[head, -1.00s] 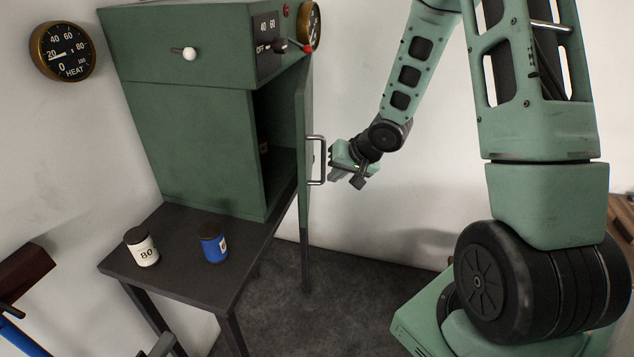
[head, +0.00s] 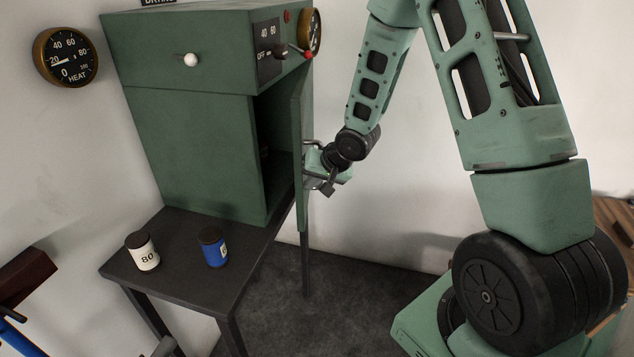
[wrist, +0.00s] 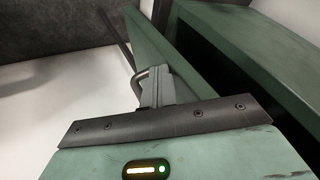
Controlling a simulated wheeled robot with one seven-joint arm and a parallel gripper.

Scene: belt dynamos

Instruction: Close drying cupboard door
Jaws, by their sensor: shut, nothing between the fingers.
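The green drying cupboard (head: 190,145) stands on a dark table. Its door (head: 302,110) is ajar, seen almost edge-on at the cupboard's right side, with the dark inside showing. The door also shows in the wrist view (wrist: 163,45), beside the dark opening. My gripper (head: 311,176) is at the outer face of the door, by the handle, and hides much of it. In the wrist view my gripper (wrist: 153,86) is shut, with its fingers beside the bent metal handle (wrist: 140,82); whether they touch it or the door I cannot tell.
A white jar marked 80 (head: 142,251) and a blue jar (head: 213,247) stand on the table (head: 185,285), left of the door. A white-knobbed lever (head: 190,60) and a red-tipped lever (head: 307,54) stick out above.

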